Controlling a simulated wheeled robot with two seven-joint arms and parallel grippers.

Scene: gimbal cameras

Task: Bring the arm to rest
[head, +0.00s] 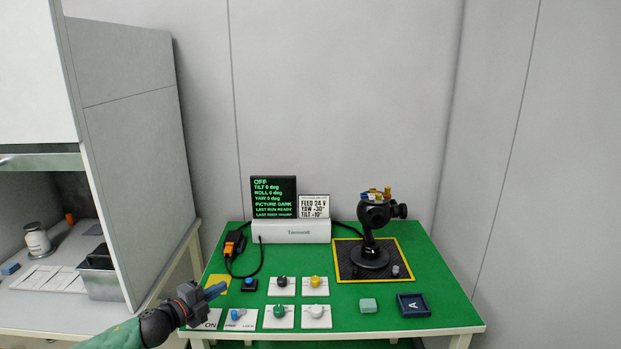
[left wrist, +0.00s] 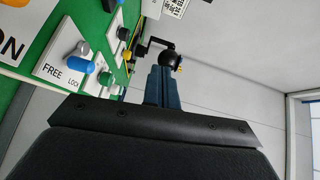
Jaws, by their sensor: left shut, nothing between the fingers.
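My left gripper (head: 214,291) is shut and empty, held above the front left corner of the green table (head: 340,290). Its blue fingers also show together in the left wrist view (left wrist: 162,88). It is close to the ON plate (head: 207,319) and the FREE/LOCK plate with a blue lever (head: 236,315). The black gimbal camera (head: 375,215) stands upright on its dark, yellow-edged mat (head: 400,258) at the back right. The display (head: 274,197) reads OFF, with tilt, roll and yaw at 0 deg and picture dark. My right gripper is not in view.
Several knobs on white plates, among them a green one (head: 279,311), stand mid-table. A grey-green block (head: 368,305) and a blue tray marked A (head: 414,305) are at the front right. An orange connector (head: 234,243) with a black cable lies at the back left. A grey partition (head: 140,160) rises left of the table.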

